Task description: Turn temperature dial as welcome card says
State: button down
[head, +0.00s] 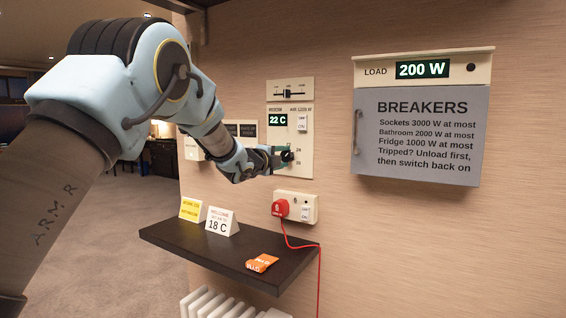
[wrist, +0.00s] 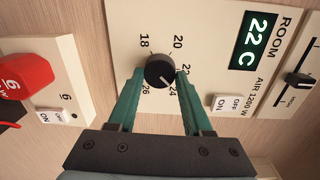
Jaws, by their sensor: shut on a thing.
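The temperature dial (wrist: 160,71) is a black round knob on the cream wall panel, with numbers from 18 to 26 around it. Its pale mark seems to point toward 24 in the wrist view. My gripper (wrist: 157,76) is shut on the knob, with one green finger on each side. In the head view the gripper (head: 281,158) partly hides the dial (head: 289,156). The welcome card (head: 222,222) is a white tent card on the dark shelf and reads 18 C. The room display (head: 279,120) reads 22 C.
A slider (head: 288,94) and an air switch (head: 302,123) sit above the dial. Below are a red plug (head: 280,208) and a socket switch (head: 307,213). The breaker box (head: 420,135) is at right.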

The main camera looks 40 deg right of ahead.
jog(key=n, duration=0.4)
jog(key=shift+w+a, duration=0.1)
jog(key=shift+w, duration=0.05)
jog(key=n+p, duration=0.1)
jog(key=n, duration=0.3)
jog(key=shift+n+g, duration=0.3)
jog(key=shift+n, duration=0.1)
jog(key=n+p, duration=0.1)
jog(key=n, duration=0.3)
jog(key=shift+w, duration=0.1)
jog(key=n, duration=0.5)
jog(key=shift+n+h+p, duration=0.3)
jog(key=shift+p, duration=0.1)
jog(key=n, duration=0.3)
jog(key=shift+f+n, duration=0.1)
jog(key=shift+n, duration=0.2)
jog(key=n, duration=0.3)
jog(key=shift+f+n, duration=0.1)
jog(key=shift+n, duration=0.3)
jog(key=n+b, duration=0.1)
jog(key=n, duration=0.3)
jog(key=shift+f+h, duration=0.1)
jog(key=shift+h, duration=0.2)
jog(key=shift+n+b, duration=0.45)
jog(key=shift+n, duration=0.75)
